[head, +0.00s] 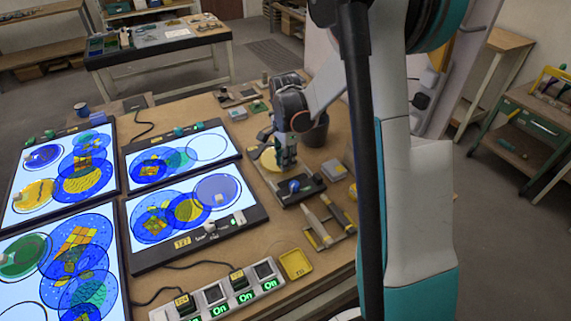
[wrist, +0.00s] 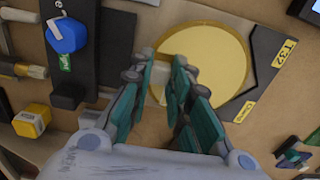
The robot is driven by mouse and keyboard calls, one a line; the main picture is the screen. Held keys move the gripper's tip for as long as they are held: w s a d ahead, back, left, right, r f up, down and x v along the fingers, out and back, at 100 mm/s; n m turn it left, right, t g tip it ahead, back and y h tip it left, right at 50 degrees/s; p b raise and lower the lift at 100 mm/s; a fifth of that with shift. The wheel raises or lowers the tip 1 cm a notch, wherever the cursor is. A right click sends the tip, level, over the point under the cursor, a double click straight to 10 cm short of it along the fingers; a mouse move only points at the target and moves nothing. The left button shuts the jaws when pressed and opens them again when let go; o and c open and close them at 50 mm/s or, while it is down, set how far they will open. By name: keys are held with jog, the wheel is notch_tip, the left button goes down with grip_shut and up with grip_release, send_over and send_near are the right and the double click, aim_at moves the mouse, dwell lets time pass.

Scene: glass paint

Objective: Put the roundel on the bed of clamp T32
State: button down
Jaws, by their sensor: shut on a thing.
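A round yellow glass roundel (wrist: 212,62) lies over the grey bed (wrist: 238,106) of the clamp labelled T32 (wrist: 285,55). In the head view part of the roundel (head: 267,160) shows left of my gripper (head: 286,165). In the wrist view my gripper (wrist: 158,68) is shut on the roundel's near edge, at a pale patch between the fingers. I cannot tell whether the roundel touches the bed. The clamp's dark bar (wrist: 78,65) with a blue knob (wrist: 66,36) is to the left. The fingers hide part of the roundel's edge.
Light panels (head: 180,157) with coloured discs fill the table's left side. A yellow tray (head: 296,264) and a row of switches lie at the front.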

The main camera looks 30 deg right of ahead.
jog(key=shift+f, duration=0.45)
jog(key=shift+f, duration=0.2)
jog(key=c, duration=1.5)
grip_release()
jog(key=shift+r, duration=0.15)
notch_tip(320, 180, up, 12)
jog(key=p, duration=0.3)
